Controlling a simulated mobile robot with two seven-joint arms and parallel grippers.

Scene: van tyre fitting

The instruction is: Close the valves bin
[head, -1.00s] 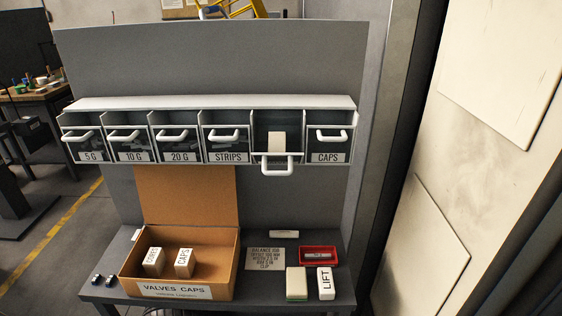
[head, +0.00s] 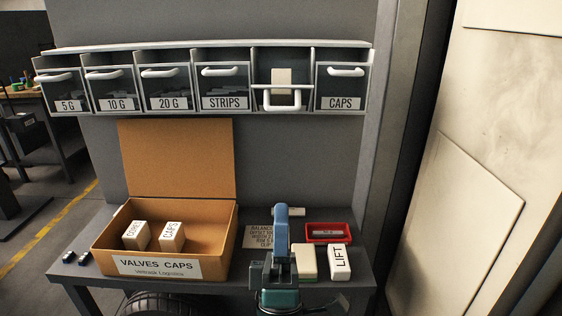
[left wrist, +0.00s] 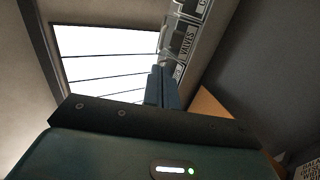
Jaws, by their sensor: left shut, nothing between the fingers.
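The valves bin (head: 283,107) is the fifth from the left in the wall rack, between STRIPS and CAPS. Its front is tipped out and down, with its white handle lower than the others; a cream block shows inside. Its label cannot be read in the head view, but a VALVES label (left wrist: 187,43) shows in the left wrist view. My left gripper (head: 281,208) is below the bin, over the bench, pointing up, shut and empty. Its fingers (left wrist: 161,85) also show in the left wrist view, apart from the bin. My right gripper is not in view.
An open cardboard box (head: 160,266) labelled VALVES CAPS stands on the bench's left, with two small boxes inside. A red tray (head: 328,239), a LIFT box (head: 340,262) and a cream block (head: 308,264) are at right. The other rack bins are shut.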

